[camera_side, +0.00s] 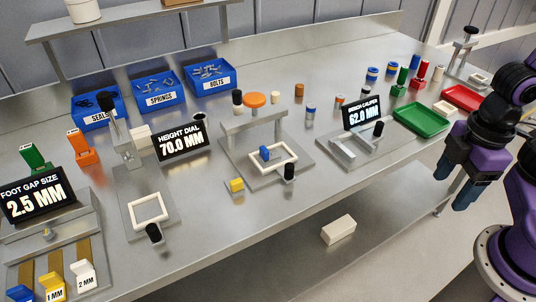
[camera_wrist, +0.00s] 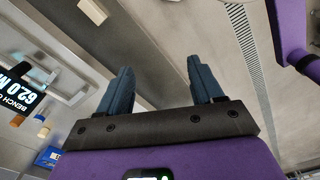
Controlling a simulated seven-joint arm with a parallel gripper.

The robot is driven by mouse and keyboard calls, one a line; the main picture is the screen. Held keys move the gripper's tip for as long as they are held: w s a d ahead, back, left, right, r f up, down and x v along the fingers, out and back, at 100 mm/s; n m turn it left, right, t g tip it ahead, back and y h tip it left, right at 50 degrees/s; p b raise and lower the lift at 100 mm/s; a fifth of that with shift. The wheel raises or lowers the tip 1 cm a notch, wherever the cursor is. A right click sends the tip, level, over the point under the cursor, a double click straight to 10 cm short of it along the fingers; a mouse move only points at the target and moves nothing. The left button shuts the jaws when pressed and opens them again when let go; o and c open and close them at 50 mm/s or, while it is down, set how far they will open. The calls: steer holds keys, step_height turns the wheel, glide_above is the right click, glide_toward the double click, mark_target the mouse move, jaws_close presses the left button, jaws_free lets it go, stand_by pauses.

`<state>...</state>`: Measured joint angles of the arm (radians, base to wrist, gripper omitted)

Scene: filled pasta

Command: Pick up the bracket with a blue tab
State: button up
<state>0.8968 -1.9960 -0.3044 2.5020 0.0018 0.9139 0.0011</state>
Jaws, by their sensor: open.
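A small blue tab (camera_side: 265,153) stands up at the inner left part of a white square frame (camera_side: 287,150) on the grey fixture with the orange knob, mid-bench in the side view. I cannot tell whether tab and frame are one bracket. My gripper (camera_side: 455,186) is at the far right, off the bench's front edge, well away from the blue tab. In the wrist view my gripper (camera_wrist: 160,75) has its two blue-grey fingers apart with nothing between them. The blue tab does not show clearly in the wrist view.
A green tray (camera_side: 421,119) and a red tray (camera_side: 462,97) lie near my arm. The bench caliper display (camera_side: 362,113) stands between my gripper and the blue tab. A white box (camera_side: 338,229) sits below the bench.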

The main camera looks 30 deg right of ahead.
steer(key=w+a+r+m, duration=0.3)
steer(key=w+a+m, duration=0.4)
steer(key=w, duration=0.1)
step_height(320, 180, up, 3)
steer(key=m, duration=2.3)
glide_above(265, 148)
steer(key=shift+m, duration=0.3)
step_height(265, 148, down, 17)
steer(key=shift+f, duration=0.1)
steer(key=c, duration=1.2)
